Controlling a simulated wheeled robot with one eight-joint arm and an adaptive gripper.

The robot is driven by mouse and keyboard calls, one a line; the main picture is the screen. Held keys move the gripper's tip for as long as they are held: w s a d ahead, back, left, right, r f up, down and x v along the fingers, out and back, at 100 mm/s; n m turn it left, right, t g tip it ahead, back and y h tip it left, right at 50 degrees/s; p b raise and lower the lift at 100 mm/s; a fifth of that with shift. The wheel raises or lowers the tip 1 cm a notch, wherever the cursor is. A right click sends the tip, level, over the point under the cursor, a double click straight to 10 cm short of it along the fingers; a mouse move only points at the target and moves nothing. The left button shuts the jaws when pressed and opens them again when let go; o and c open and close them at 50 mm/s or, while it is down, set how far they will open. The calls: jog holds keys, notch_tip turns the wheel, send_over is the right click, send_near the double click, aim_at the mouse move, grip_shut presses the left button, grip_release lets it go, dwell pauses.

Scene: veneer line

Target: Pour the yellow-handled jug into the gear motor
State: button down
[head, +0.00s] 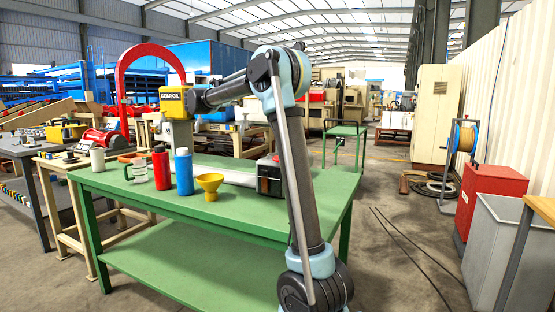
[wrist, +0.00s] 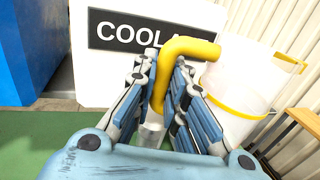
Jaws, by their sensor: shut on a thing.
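In the wrist view my gripper (wrist: 168,95) is shut on the yellow handle of the jug (wrist: 188,48). Its pale body with a yellow band shows to the right of the fingers. In the head view my arm reaches left over the green table, where a yellow block marked GEAR OIL (head: 173,102) stands at its end; the jug cannot be made out clearly there. A dark grey boxy unit (head: 270,177) at the table's right end may be the gear motor. It stands apart, below and to the right of the arm's end.
A COOLANT sign (wrist: 120,33) shows in the wrist view. The table's front strip is clear.

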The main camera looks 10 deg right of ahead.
jog(key=shift+r, duration=2.9)
jog(key=shift+f, duration=0.1)
notch_tip(320, 180, down, 6)
jog(key=shift+f, duration=0.1)
jog(key=shift+s+d+m+p, duration=0.35)
jog(key=shift+s+m+p, duration=0.05)
jog(key=shift+m, duration=0.7)
jog(key=shift+s+d+m, duration=0.2)
jog(key=shift+s+m, duration=0.1)
jog(key=shift+m, duration=0.2)
